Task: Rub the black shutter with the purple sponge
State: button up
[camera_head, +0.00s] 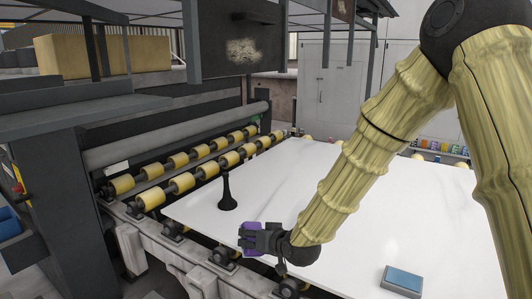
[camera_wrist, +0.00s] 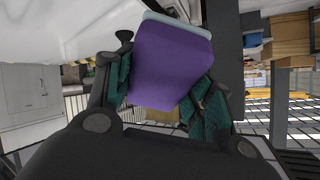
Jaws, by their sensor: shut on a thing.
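The purple sponge (camera_head: 247,240) is held in my gripper (camera_head: 265,241) just above or at the near left edge of the white slab; I cannot tell if it touches. In the wrist view the purple sponge (camera_wrist: 172,62), with a pale layer along its top edge, sits between the two green-padded fingers of my gripper (camera_wrist: 165,88). A black thing with a wide round base and a thin neck (camera_head: 227,192), the likely black shutter, stands upright on the slab, behind and left of the sponge and apart from it. A small dark shape (camera_wrist: 124,38) beside the sponge may be part of it.
The white slab (camera_head: 330,190) is mostly bare. A blue-topped grey block (camera_head: 402,280) lies near its front right. Yellow rollers (camera_head: 150,200) run along the left side under a dark machine frame (camera_head: 225,50). Several small coloured items (camera_head: 440,147) stand beyond the far right edge.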

aim_at(263, 46)
jog(key=w+r+y, duration=0.1)
jog(key=r, duration=0.3)
jog(key=w+a+r+t+y, duration=0.1)
jog(key=r, duration=0.3)
jog(key=w+a+r+y, duration=0.1)
jog(key=r, duration=0.4)
jog(key=shift+w+t, duration=0.35)
jog(key=shift+t, duration=0.05)
jog(key=d+r+t+y+p, duration=0.1)
jog(key=d+r+t+y, duration=0.15)
jog(key=r, duration=1.65)
jog(key=d+r+t+y, duration=0.1)
jog(key=d+r+y, duration=0.2)
jog(key=r, duration=1.6)
jog(key=shift+w+a+p, duration=0.25)
jog(key=shift+w+a, duration=0.15)
jog(key=shift+a, duration=0.4)
jog(key=shift+w+a+p, duration=0.3)
jog(key=shift+w+a, duration=0.15)
jog(key=shift+a, duration=0.4)
jog(key=shift+w+a+p, duration=0.25)
jog(key=shift+w+a, duration=0.15)
jog(key=shift+a, duration=0.4)
jog(key=shift+w+a, duration=0.6)
jog(key=shift+a, duration=0.2)
jog(key=shift+d, duration=0.1)
